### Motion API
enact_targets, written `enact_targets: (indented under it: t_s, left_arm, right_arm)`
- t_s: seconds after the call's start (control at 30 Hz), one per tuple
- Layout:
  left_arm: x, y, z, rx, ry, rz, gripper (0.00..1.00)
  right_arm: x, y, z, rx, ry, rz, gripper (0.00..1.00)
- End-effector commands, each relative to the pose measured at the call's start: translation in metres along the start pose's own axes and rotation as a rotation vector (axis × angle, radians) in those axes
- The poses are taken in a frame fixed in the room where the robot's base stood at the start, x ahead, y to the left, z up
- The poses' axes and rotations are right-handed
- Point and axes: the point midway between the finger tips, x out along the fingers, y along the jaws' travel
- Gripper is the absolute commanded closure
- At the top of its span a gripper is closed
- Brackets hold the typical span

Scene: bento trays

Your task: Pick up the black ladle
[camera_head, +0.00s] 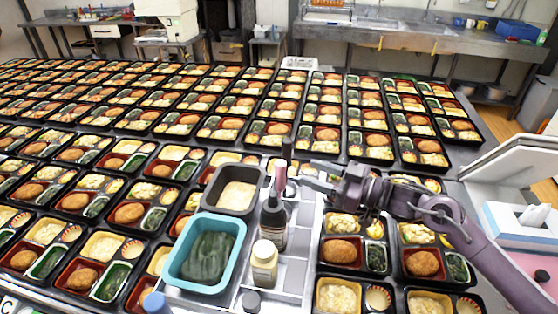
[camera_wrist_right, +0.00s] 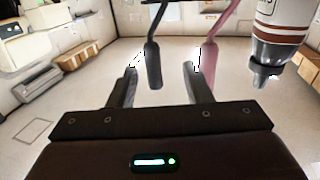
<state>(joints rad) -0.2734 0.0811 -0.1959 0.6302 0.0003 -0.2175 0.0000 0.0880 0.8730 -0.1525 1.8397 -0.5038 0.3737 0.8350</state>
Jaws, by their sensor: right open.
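The black ladle (camera_head: 287,149) stands with its dark handle up, behind the pink-handled utensil in the head view. In the right wrist view the black ladle (camera_wrist_right: 153,66) shows its handle between the two finger directions, with no clear contact. My right gripper (camera_head: 304,178) reaches in from the right, just right of the two handles. Its fingers (camera_wrist_right: 158,86) are open and apart in the wrist view. The pink utensil (camera_wrist_right: 209,66) is just beyond the right finger there. The ladle's lower end is hidden. My left gripper is not in view.
A dark bottle (camera_head: 273,222) and a pale-yellow bottle (camera_head: 264,265) stand near the handles. A teal container (camera_head: 239,228) with greens and a dark container (camera_head: 261,178) are on the left. Many filled bento trays crowd the table, leaving little free room.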

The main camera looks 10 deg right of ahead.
Motion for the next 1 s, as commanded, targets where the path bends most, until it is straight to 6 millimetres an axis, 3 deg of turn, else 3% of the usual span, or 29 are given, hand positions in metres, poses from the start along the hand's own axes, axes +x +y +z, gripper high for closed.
enact_targets:
  t_s: [0.1, 0.2, 0.7, 1.0]
  left_arm:
    - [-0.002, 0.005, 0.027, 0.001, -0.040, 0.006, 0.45]
    - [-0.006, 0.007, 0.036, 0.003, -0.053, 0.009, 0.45]
    - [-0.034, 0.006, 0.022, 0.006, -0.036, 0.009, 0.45]
    - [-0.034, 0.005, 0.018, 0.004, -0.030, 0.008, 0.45]
  right_arm:
    - [0.003, -0.001, -0.003, -0.001, 0.002, -0.004, 0.55]
    - [0.013, 0.000, -0.004, 0.001, 0.005, -0.005, 0.55]
    - [0.074, 0.007, -0.009, 0.000, 0.003, -0.004, 0.55]
    - [0.079, 0.007, -0.005, -0.001, 0.001, -0.004, 0.55]
